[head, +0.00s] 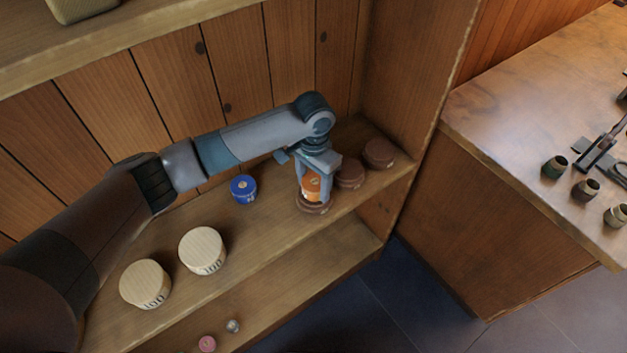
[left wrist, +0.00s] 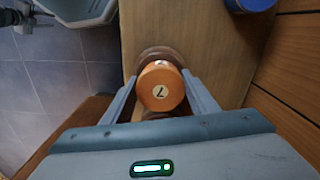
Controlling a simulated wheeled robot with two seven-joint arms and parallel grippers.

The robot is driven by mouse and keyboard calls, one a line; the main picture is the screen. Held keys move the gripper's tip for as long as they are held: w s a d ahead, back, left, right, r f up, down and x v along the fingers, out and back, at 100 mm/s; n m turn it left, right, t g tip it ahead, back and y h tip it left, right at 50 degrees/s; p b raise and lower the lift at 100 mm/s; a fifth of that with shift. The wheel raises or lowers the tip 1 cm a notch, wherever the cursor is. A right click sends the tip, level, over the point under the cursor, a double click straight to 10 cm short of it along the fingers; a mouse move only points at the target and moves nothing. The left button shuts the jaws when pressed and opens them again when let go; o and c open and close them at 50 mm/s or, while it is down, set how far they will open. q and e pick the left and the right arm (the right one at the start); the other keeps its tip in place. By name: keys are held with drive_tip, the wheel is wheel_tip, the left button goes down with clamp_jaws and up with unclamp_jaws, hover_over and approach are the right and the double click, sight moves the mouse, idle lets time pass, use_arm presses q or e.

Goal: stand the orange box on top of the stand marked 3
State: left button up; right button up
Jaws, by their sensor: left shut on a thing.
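The orange box (head: 311,187), a short round can with a pale marked disc on top, is between the fingers of my left gripper (head: 313,184), which is shut on it. In the left wrist view the box (left wrist: 160,87) sits upright between both fingers. A brown round stand (head: 313,206) is directly below it; its rim also shows in the left wrist view (left wrist: 160,54). I cannot tell whether box and stand touch. Two more brown stands, a middle one (head: 349,174) and a far one (head: 379,153), stand to the right. I cannot read the stands' numbers. My right gripper is not seen.
A blue can (head: 243,189) stands left of the gripper on the same wooden shelf (head: 270,239). Two pale cans (head: 202,250) (head: 146,284) stand nearer. A shelf side wall is close on the right. Small cups (head: 554,167) and metal parts are on a separate counter (head: 520,100).

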sight(314, 182)
use_arm(q)
drive_tip(key=shift+f, duration=0.1)
drive_tip(key=o, duration=1)
drive_tip(key=shift+f, duration=0.1)
drive_tip(key=shift+o, duration=0.2)
drive_tip(key=shift+r, duration=0.2)
wheel_tip(314, 182, up, 10)
drive_tip(key=b, duration=0.3)
drive_tip(key=shift+r, duration=1)
